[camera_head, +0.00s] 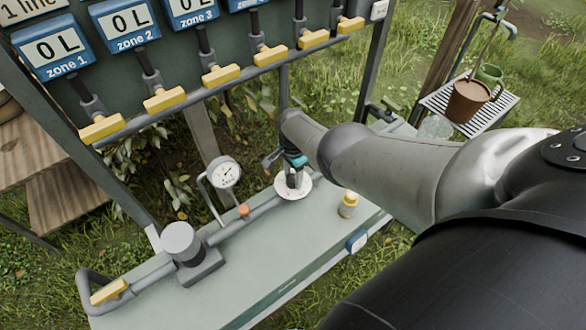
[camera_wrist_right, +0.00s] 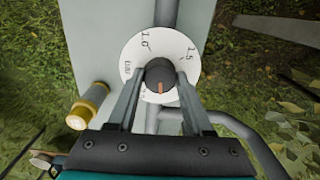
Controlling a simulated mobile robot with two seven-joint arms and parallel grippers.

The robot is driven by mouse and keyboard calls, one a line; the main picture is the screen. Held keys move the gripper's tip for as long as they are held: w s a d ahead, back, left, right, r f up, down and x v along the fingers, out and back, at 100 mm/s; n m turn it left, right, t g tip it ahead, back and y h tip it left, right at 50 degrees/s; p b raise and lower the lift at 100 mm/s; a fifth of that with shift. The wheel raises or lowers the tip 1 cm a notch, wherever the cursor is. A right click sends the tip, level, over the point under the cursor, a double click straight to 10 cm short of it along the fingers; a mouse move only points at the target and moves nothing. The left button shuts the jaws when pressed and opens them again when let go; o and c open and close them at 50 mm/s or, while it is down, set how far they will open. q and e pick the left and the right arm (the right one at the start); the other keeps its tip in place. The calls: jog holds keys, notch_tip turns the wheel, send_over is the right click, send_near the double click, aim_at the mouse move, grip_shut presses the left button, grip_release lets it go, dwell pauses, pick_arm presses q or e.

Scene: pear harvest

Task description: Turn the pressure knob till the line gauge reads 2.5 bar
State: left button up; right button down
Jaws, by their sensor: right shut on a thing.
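The pressure knob (camera_wrist_right: 160,78) is a dark round knob with an orange mark, on a white dial plate (camera_wrist_right: 131,62) printed with 1.0 and 1.5. In the head view the dial plate (camera_head: 283,193) sits on the pipe over the pale green bench. My right gripper (camera_head: 294,178) reaches down over it. In the right wrist view the fingers (camera_wrist_right: 160,95) are on both sides of the knob, shut on it. The orange mark points toward the bottom of that picture. The line gauge (camera_head: 225,172) is a white round dial left of the knob; its reading is too small to tell. My left gripper is not in view.
A row of yellow valve handles (camera_head: 221,75) runs under the blue zone counters (camera_head: 123,24). A small yellow-capped bottle (camera_head: 348,205) stands on the bench (camera_head: 262,268) right of the knob. A grey cylinder (camera_head: 181,242) stands at the left. A brown pot (camera_head: 467,100) sits on a rack at upper right.

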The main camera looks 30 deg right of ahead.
jog(key=m, duration=0.3)
jog(key=shift+m, duration=2.3)
jog(key=shift+w, duration=0.1)
jog(key=shift+c, duration=1.5)
grip_release()
jog(key=shift+r, duration=0.1)
notch_tip(320, 180, up, 8)
jog(key=p, duration=0.7)
jog(key=shift+r, duration=0.2)
notch_tip(320, 180, up, 7)
send_over(293, 178)
jog(key=shift+f+p, duration=0.15)
jog(key=shift+p, duration=0.15)
